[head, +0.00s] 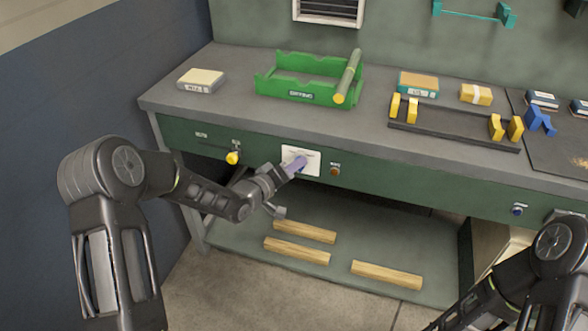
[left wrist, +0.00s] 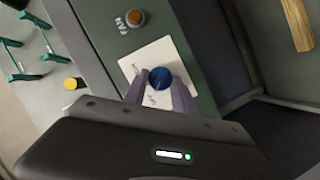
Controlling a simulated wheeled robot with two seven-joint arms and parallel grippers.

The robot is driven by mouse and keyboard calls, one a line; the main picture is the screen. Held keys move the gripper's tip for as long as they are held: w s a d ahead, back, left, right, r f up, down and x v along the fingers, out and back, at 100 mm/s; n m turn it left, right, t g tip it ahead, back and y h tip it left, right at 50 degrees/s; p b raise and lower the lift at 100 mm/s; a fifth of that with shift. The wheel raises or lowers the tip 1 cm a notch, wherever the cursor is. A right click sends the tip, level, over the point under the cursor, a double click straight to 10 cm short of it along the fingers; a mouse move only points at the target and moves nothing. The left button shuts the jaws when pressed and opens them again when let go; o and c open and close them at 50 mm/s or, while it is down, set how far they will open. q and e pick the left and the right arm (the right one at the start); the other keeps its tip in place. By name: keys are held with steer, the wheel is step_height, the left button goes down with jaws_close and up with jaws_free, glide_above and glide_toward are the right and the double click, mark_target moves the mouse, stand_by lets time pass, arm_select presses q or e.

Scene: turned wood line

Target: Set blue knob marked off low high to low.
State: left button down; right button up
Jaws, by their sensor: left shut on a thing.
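The blue knob (left wrist: 160,78) sits on a white plate (left wrist: 139,59) on the green front of the bench. In the head view the white plate (head: 312,158) shows below the bench top, and the knob is mostly hidden behind my gripper. My left gripper (left wrist: 158,88) is shut on the blue knob, one finger on each side of it; it also shows in the head view (head: 297,165). The marks on the plate are too small to read. My right arm is at the lower right of the head view, its gripper out of frame.
A brown knob (head: 335,170) is right of the plate, and a yellow knob (head: 233,157) is to the left. Another blue knob (head: 517,210) is far right. The bench top bears a green tray (head: 309,97) and a dark rack (head: 455,128). Wooden bars (head: 386,274) lie on the lower shelf.

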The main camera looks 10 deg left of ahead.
arm_select(q)
steer(key=shift+d+r+m+g+y+b, duration=0.1)
steer(key=shift+d+m+g+y+b, duration=0.1)
steer(key=shift+m+y+b, duration=0.9)
steer(key=shift+d+r+m+g+y+b, duration=0.15)
steer(key=shift+m+y+b, duration=0.25)
steer(key=shift+m+b, duration=1.25)
steer(key=shift+a+f, duration=0.1)
steer(key=c, duration=1)
jaws_free()
steer(key=v, duration=0.8)
